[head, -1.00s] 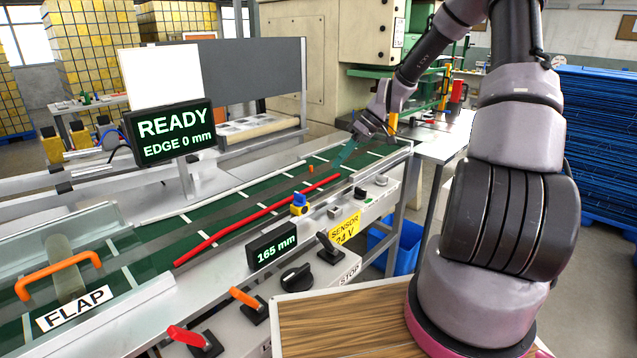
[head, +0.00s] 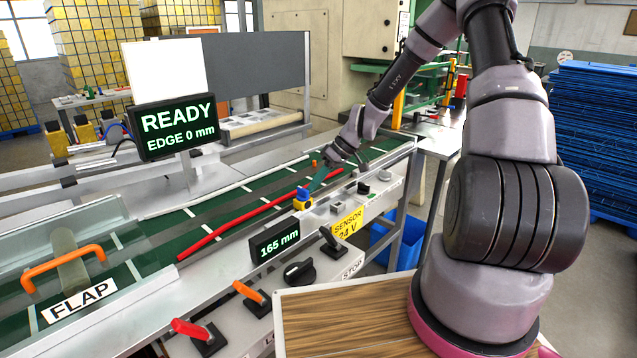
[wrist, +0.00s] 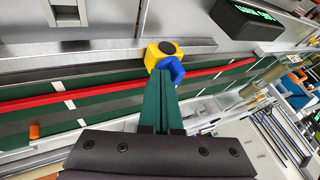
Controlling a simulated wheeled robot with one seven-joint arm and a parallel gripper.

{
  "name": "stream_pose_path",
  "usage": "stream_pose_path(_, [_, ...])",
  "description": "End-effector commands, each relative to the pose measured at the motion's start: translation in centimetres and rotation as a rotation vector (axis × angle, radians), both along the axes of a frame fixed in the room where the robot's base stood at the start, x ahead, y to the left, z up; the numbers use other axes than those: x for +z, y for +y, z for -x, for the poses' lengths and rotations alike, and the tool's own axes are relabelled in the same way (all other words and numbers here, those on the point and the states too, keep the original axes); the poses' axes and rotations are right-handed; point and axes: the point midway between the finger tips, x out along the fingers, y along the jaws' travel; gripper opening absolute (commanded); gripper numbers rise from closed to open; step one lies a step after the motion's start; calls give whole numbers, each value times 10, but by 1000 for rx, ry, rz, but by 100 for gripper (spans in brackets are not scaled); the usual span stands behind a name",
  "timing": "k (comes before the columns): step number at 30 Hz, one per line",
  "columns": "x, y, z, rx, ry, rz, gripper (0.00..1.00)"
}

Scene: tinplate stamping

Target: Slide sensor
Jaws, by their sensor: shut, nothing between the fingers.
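The sensor (head: 302,198) is a small yellow and blue block at the near rail of the green conveyor, beside the red strip. In the wrist view the yellow body (wrist: 154,56) has a dark round top, with a blue part (wrist: 174,68) beside it. My gripper (head: 312,186) has green fingers, shut and empty, with their tips right at the sensor. In the wrist view the fingertips (wrist: 161,76) reach the blue part; I cannot tell whether they touch it. The distance display (head: 275,243) reads 165 mm.
The READY display (head: 177,127) reads EDGE 0 mm. A red strip (head: 225,230) runs along the conveyor (head: 150,258). A flap with an orange handle (head: 62,265) is at left. Levers and a black knob (head: 299,272) stand on the near panel. The SENSOR 24 V label (head: 347,219) is close by.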

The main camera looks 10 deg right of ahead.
Motion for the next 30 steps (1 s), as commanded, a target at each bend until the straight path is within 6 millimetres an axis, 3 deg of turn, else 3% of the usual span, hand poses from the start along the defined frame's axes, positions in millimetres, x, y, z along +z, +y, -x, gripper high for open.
stream_pose_path(8, [0,2,2,1,0,-1,0])
stream_pose_path(21, [0,67,49,2,2,-2,0])
stream_pose_path(30, [0,71,53,5,4,-4,0])
